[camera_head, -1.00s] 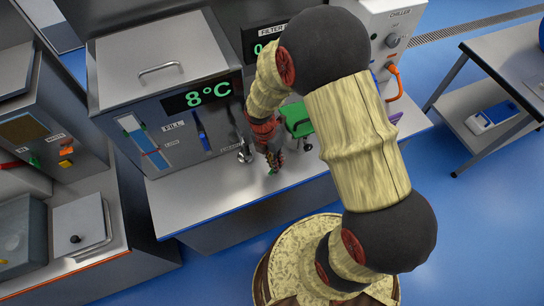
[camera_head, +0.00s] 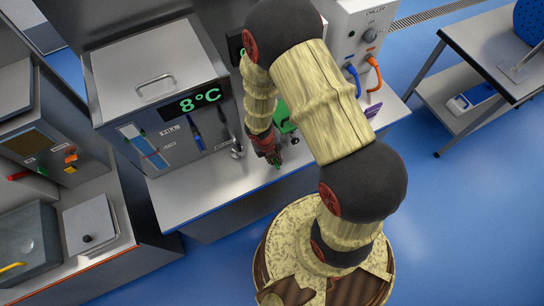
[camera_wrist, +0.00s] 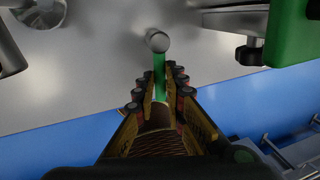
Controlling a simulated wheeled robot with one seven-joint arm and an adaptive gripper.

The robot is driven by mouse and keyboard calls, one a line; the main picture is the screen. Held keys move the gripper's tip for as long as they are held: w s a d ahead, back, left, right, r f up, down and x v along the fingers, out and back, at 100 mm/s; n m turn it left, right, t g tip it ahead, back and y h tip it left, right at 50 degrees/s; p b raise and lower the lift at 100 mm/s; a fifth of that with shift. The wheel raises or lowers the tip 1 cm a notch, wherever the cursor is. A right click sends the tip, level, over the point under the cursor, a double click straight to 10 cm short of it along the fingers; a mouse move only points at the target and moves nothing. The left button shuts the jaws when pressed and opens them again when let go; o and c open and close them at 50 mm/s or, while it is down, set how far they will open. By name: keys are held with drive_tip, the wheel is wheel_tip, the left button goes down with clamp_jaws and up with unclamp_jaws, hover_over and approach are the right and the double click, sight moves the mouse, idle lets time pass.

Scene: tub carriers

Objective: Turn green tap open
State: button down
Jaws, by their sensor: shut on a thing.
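The green tap handle (camera_wrist: 159,72) is a slim green lever below a round metal knob end (camera_wrist: 157,40) in the wrist view. My gripper (camera_wrist: 164,88) has its two fingers on either side of this lever and is shut on it. In the head view my gripper (camera_head: 274,162) reaches down at the front of the steel counter, with a small bit of green at its tips. The arm and fingers hide most of the tap there, so how far the handle is turned cannot be told.
A steel tank (camera_head: 160,90) reading 8°C stands left of my gripper, with a metal spout (camera_head: 237,150) beside it. A green clamp-like thing (camera_wrist: 291,35) is close on the right. The chiller (camera_head: 365,30) with blue and orange hoses stands further right.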

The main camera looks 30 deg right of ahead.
drive_tip(key=shift+d+n, duration=0.25)
drive_tip(key=shift+n, duration=0.45)
drive_tip(key=c, duration=1.9)
unclamp_jaws()
drive_tip(key=shift+o, duration=0.3)
wheel_tip(320, 180, up, 12)
drive_tip(key=a, duration=0.2)
drive_tip(key=shift+a, duration=0.15)
drive_tip(key=shift+f, duration=0.15)
